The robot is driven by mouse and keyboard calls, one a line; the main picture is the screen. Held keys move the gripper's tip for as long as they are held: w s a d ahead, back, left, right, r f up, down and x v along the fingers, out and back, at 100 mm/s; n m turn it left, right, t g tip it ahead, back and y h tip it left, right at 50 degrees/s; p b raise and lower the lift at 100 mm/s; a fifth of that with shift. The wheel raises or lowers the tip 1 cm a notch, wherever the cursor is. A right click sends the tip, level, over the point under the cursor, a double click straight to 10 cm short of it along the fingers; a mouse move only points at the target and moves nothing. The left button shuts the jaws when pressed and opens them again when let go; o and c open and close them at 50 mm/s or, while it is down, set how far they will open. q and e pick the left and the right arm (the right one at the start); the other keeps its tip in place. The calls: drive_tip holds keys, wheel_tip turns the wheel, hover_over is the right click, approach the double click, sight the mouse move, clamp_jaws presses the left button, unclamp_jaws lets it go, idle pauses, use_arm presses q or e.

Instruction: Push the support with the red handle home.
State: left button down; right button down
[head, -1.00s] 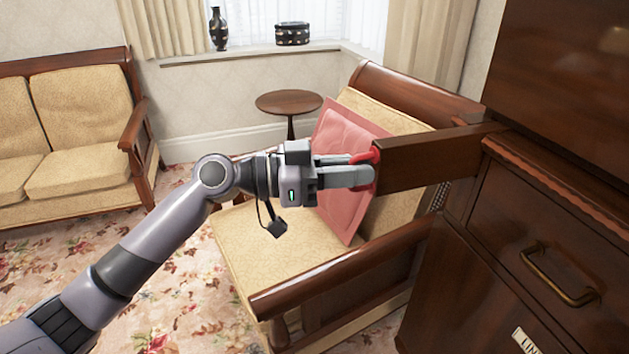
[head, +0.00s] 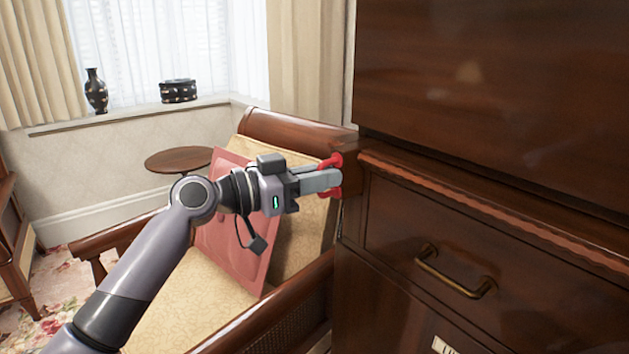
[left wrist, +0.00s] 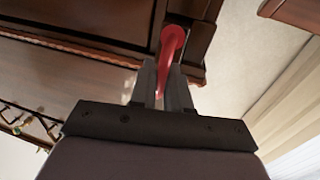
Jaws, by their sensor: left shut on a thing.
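The support (head: 351,172) is a dark wooden bar at the left front corner of the cabinet. Only its short front end shows in the head view, close to the cabinet body. The red handle (head: 336,160) is on that end, and it also shows in the left wrist view (left wrist: 173,42). My left gripper (head: 333,178) is shut on the red handle, with its fingers on either side of it in the left wrist view (left wrist: 165,88). The fingers hide part of the handle. My right gripper is not in view.
The dark cabinet (head: 450,90) fills the right side, with a brass-handled drawer (head: 400,235) below. A cushioned wooden armchair (head: 190,295) with a pink cushion (head: 225,235) stands under my left arm. A small round table (head: 180,158) is behind it.

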use_arm(q)
drive_tip(key=c, duration=1.4)
unclamp_jaws()
drive_tip(key=shift+o, duration=0.2)
drive_tip(key=v, duration=0.7)
